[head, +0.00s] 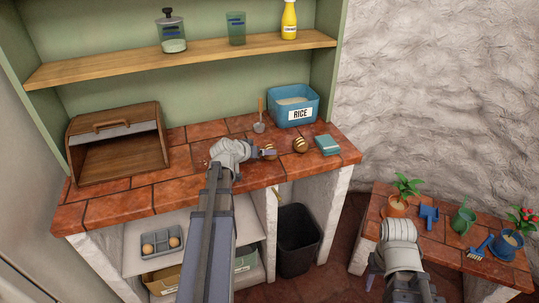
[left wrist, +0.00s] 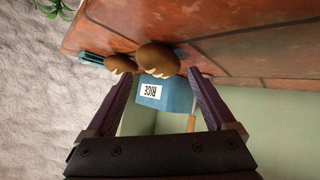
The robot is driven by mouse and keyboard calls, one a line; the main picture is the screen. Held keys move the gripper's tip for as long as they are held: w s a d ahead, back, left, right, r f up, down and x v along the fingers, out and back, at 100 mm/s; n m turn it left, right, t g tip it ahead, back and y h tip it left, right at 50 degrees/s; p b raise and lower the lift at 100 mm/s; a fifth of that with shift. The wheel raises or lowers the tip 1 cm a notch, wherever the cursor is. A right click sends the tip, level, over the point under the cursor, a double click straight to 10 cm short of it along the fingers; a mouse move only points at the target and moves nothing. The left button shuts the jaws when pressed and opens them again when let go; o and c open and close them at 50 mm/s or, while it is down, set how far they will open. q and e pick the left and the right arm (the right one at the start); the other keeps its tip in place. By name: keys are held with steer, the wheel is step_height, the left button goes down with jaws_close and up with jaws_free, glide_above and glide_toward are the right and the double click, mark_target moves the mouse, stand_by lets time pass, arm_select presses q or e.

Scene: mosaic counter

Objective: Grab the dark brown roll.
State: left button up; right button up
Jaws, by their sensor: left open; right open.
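Two brown rolls with pale score marks lie on the tiled counter. One roll (head: 300,145) is in the open, left of the teal box. The other roll (head: 268,149) is at my left gripper (head: 264,153), partly hidden by it. In the left wrist view the nearer, larger-looking roll (left wrist: 158,57) shows just beyond and between the spread fingers of my left gripper (left wrist: 160,80); the farther roll (left wrist: 120,63) is beside it. Both look a similar brown. My left gripper is open and empty. My right gripper (head: 400,287) is open at the lower right, far from the rolls.
A blue rice bin (head: 292,106) and a scoop (head: 259,125) stand behind the rolls. The teal box (head: 327,145) is near the right edge. A wooden bread box (head: 118,145) stands at left. A side table with potted plants (head: 398,206) is near my right arm.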

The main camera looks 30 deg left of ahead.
arm_select(q)
steer(key=b+x, duration=0.2)
steer(key=x, duration=0.3)
steer(key=shift+b, duration=0.4)
steer(key=shift+c, duration=0.3)
steer(key=c, duration=1)
steer(key=shift+r, duration=0.15)
step_height(320, 180, up, 10)
steer(key=p, duration=1)
